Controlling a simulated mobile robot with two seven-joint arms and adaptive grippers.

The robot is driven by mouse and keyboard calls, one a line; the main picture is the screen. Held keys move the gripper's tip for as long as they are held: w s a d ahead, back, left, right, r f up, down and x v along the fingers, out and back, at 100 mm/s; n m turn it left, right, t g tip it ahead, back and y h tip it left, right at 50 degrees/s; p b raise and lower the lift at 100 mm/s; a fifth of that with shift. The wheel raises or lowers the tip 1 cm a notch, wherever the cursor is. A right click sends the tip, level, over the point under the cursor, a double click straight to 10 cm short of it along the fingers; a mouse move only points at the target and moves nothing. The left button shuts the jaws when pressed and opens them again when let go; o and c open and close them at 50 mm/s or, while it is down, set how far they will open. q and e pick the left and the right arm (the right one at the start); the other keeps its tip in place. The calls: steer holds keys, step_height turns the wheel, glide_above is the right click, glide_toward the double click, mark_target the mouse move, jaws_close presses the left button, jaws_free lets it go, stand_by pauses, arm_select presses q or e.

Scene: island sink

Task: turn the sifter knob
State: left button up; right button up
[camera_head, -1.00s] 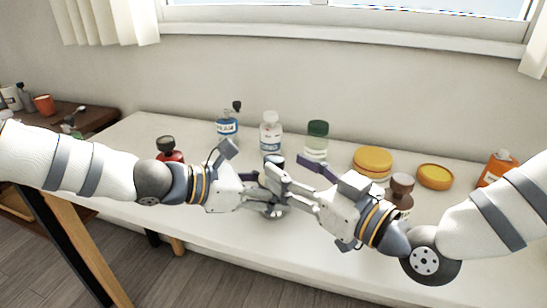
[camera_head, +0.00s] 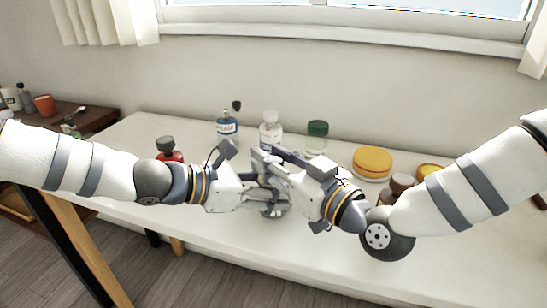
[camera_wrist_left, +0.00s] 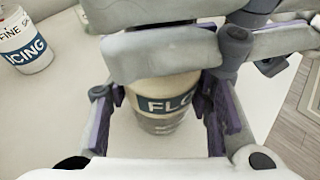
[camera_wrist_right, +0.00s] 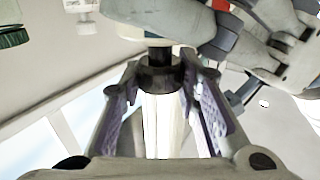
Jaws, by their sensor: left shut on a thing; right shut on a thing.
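The sifter, a pale jar with a blue "FLO" label in the left wrist view (camera_wrist_left: 165,104), stands between the fingers of my left gripper (camera_head: 264,192), which is shut on its body. In the head view the grippers hide most of the sifter; its grey round lower end (camera_head: 274,212) shows below them. My right gripper (camera_head: 266,164) is above the left one, at the sifter's top. In the right wrist view the dark knob (camera_wrist_right: 160,72) sits between its fingers, and it is shut on the knob.
Behind the grippers on the white counter (camera_head: 130,135) stand a blue-labelled bottle (camera_head: 227,127), a white jar (camera_head: 270,127) and a green-lidded jar (camera_head: 317,135). A red bottle (camera_head: 172,155) is at left.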

steer(key=m+t+h, duration=0.1)
steer(key=h, duration=0.1)
steer(key=m+t+h, duration=0.1)
steer(key=m+h, duration=0.1)
steer(key=shift+a+t, duration=0.2)
steer(key=shift+t, duration=0.1)
steer(key=shift+d+m+t+h, duration=0.2)
steer(key=shift+m+t+h, duration=0.3)
steer(key=shift+m+h, duration=0.9)
steer(key=o, duration=1.2)
steer(key=shift+n, duration=0.3)
steer(key=v, duration=1.2)
steer(key=shift+a+r, duration=0.1)
steer(key=shift+a, duration=0.05)
